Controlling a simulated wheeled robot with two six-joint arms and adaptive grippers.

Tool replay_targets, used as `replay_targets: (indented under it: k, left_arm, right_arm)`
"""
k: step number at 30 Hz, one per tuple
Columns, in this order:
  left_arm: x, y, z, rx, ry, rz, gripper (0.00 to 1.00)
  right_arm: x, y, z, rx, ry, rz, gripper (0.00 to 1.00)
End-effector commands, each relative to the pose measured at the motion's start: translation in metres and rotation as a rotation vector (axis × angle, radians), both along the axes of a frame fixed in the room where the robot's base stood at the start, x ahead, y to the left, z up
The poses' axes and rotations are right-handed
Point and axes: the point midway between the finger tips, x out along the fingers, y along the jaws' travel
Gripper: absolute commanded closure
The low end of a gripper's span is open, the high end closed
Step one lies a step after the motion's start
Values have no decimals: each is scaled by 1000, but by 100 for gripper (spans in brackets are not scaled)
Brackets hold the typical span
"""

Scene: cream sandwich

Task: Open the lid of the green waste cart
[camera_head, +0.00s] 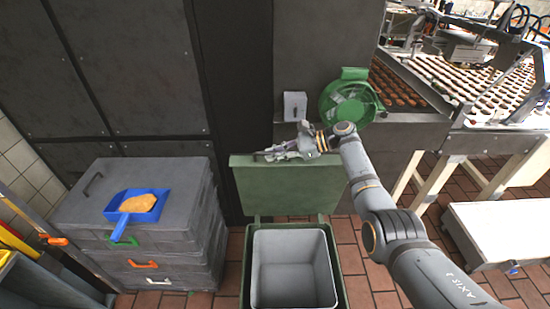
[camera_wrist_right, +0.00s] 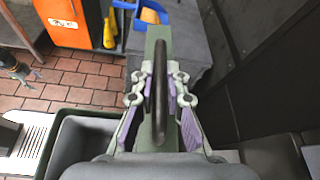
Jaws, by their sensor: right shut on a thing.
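The green waste cart (camera_head: 251,293) stands on the brick floor with its lid (camera_head: 290,190) raised to near upright at the back. The cart's grey inner bin shows open and empty. My right gripper (camera_head: 268,155) is at the lid's top edge, shut on the dark lid handle. In the right wrist view, the fingers are on either side of the dark handle (camera_wrist_right: 159,92), with the green lid edge (camera_wrist_right: 158,45) beneath it. What looks like my left gripper (camera_wrist_right: 22,72) shows small at the left of that view; its jaws are unclear.
Stacked grey crates (camera_head: 180,240) stand left of the cart, with a blue dustpan (camera_head: 119,206) on top. Behind the lid are a dark cabinet wall, a green round fan-like device (camera_head: 350,100) and a small white box (camera_head: 295,106). A conveyor table (camera_head: 465,143) stands right.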

Motion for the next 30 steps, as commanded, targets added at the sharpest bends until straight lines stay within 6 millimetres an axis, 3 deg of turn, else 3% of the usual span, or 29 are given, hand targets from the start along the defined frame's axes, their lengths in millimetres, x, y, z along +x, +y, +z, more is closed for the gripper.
replay_targets:
  k: [15,16,21,30]
  left_arm:
    - [-10,0,0,0,15,0,40]
    - [-10,0,0,0,15,0,40]
    - [-9,0,0,0,14,0,40]
    - [-5,3,1,3,6,0,40]
  right_arm:
    - [1,-1,-1,-5,1,-1,100]
    - [1,-1,-1,-5,1,-1,86]
    - [1,-1,-1,-4,1,0,64]
    - [1,-2,0,-3,0,-1,64]
